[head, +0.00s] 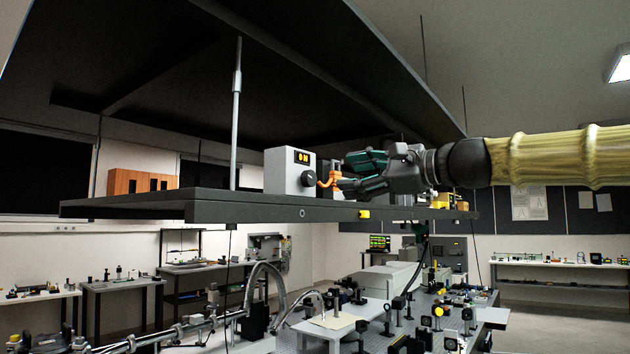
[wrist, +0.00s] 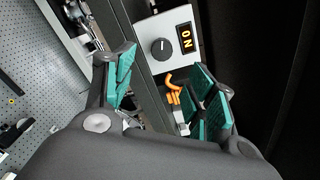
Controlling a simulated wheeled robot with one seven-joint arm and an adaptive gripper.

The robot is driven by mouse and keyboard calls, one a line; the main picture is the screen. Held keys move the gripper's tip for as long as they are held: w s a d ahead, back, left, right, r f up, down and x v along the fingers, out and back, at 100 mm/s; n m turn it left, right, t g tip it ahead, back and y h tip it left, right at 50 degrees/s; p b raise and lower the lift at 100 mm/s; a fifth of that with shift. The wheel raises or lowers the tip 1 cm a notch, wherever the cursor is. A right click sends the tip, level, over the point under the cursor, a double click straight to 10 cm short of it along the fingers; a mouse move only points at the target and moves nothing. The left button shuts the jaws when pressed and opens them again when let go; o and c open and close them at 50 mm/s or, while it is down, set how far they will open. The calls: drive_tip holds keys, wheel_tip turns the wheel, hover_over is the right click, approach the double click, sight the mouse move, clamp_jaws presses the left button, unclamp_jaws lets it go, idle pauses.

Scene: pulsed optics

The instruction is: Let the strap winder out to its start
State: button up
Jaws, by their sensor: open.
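A small orange hooked part (head: 331,180), which may belong to the strap winder, is on the overhead shelf beside a white box (head: 288,172). The box has a black knob and a lit "ON" display. My gripper (head: 352,176) reaches in from the right, just right of the orange part. In the wrist view, my gripper (wrist: 163,88) has its teal-padded fingers spread apart. The orange part (wrist: 173,88) shows between them, nearer the right finger, which hides some of what is behind it. I cannot see contact. The black knob (wrist: 161,48) is beyond the fingertips.
The dark shelf (head: 270,208) hangs above an optics table (head: 420,300) crowded with mounts. A grey post (head: 236,120) stands at its left, with an orange-brown box (head: 142,182) beyond. A dark canopy (head: 200,70) is overhead. Small yellow items (head: 442,200) lie below my wrist.

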sight(312, 177)
drive_tip(key=p+x, duration=0.3)
drive_tip(key=x, duration=0.7)
drive_tip(key=shift+w+a+r+p, duration=0.15)
drive_tip(key=shift+a+r+p, duration=0.05)
drive_tip(key=shift+a+p, duration=0.1)
drive_tip(key=c, duration=1)
